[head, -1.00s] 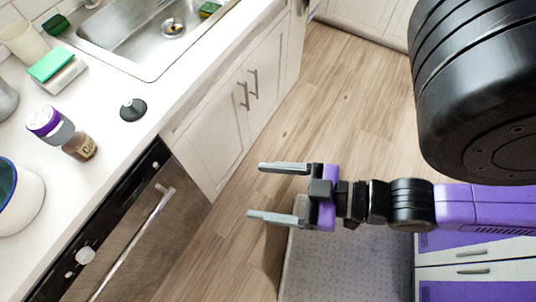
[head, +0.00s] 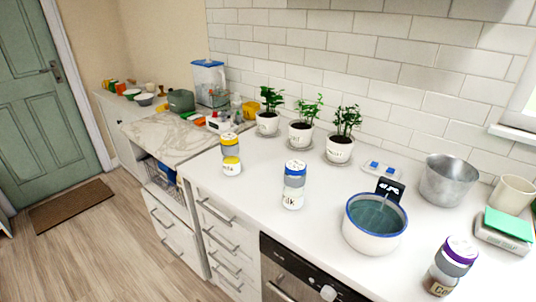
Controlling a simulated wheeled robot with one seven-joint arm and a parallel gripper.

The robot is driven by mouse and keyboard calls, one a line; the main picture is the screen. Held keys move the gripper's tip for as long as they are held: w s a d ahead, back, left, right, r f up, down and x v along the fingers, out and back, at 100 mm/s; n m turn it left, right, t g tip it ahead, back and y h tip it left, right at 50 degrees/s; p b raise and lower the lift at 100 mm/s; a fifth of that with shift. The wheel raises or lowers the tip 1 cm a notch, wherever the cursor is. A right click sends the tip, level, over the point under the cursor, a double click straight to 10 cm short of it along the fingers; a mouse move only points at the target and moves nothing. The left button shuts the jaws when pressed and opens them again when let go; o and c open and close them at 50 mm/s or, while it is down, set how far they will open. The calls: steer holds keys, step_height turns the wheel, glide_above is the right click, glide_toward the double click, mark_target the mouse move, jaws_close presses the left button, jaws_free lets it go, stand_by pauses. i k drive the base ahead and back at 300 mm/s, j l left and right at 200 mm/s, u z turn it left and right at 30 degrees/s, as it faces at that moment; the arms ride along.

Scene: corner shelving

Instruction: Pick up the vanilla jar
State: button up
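No jar label in the head view reads clearly as vanilla. A jar with a yellow and grey top, a yellow band and a pale lower part (head: 231,157) stands on the white counter, its lettering too small to read. A jar with a blue-and-white lid, grey upper part and pale lower part (head: 294,186) stands closer, with a partly readable "lk". A purple-lidded jar with a grey upper part and brown lower part (head: 452,266) stands at the lower right, its label starting with "C". My gripper is out of view.
The white counter (head: 255,205) carries a blue-rimmed pot (head: 374,226), a metal pot (head: 447,180), a scale with a green top (head: 505,232) and several potted plants (head: 300,125). A marble-topped counter (head: 165,137) lies beyond. Wooden floor (head: 100,240) is free at left.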

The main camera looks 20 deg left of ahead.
mark_target(229, 142)
steer(key=i+j, duration=0.1)
steer(key=j, duration=0.2)
steer(key=i+j, duration=0.15)
steer(key=j, duration=0.2)
steer(key=i+j, duration=0.1)
steer(key=j, duration=0.2)
steer(key=i+j, duration=0.1)
steer(key=j, duration=0.2)
